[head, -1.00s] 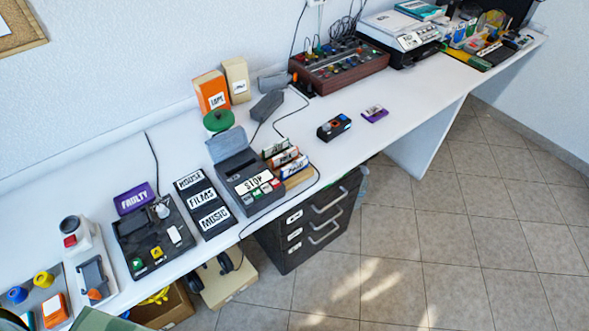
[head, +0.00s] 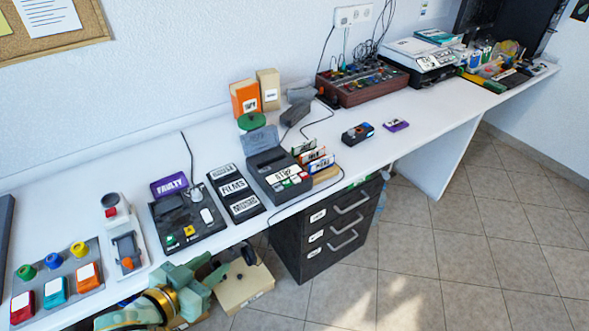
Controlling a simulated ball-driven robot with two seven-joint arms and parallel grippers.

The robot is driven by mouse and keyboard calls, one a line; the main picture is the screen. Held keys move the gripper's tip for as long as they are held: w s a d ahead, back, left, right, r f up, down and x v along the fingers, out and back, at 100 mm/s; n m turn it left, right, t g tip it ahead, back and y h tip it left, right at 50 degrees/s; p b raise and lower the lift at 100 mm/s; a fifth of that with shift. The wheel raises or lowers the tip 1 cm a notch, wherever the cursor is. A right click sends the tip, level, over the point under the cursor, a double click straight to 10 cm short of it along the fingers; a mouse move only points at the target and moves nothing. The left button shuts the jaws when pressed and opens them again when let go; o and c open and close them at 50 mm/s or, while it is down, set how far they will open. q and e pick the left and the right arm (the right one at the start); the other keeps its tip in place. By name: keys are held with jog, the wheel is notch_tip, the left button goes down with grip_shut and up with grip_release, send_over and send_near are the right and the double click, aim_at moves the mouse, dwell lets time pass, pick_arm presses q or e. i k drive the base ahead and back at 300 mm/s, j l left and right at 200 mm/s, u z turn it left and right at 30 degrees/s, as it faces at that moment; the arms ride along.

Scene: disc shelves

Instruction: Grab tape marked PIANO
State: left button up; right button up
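Several small tapes stand in a row in a holder beside the dark tape player (head: 278,172) on the white desk. The front tape (head: 318,164) has a white label with dark lettering too small to read surely. An orange-labelled tape (head: 311,154) and a green-edged tape (head: 304,146) stand behind it. I cannot tell which one is marked PIANO. My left gripper (head: 208,270), pale green with a gold band on its wrist, is low in front of the desk edge, away from the tapes. Its opening cannot be made out. My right gripper is out of view.
Left of the player are a panel labelled HOUSE, FILMS, MUSIC (head: 235,188), a dark device (head: 187,220) and a purple FAULTY sign (head: 169,186). A purple-edged tape (head: 396,125) lies by a small black box (head: 358,133). A drawer cabinet (head: 328,225) stands below.

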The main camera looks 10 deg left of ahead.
aim_at(324, 163)
jog(key=i+l+u, duration=0.1)
jog(key=u, duration=0.3)
jog(key=i+l+u, duration=0.1)
jog(key=u, duration=0.3)
jog(key=l+u, duration=0.2)
jog(key=u, duration=0.2)
jog(key=i+l+u, duration=0.15)
jog(key=l+u, duration=0.3)
jog(key=l, duration=0.8)
jog(key=k+l+u, duration=0.1)
jog(key=l+u, duration=0.35)
jog(key=l, duration=1.45)
jog(key=k+l, duration=0.1)
jog(key=l, duration=0.6)
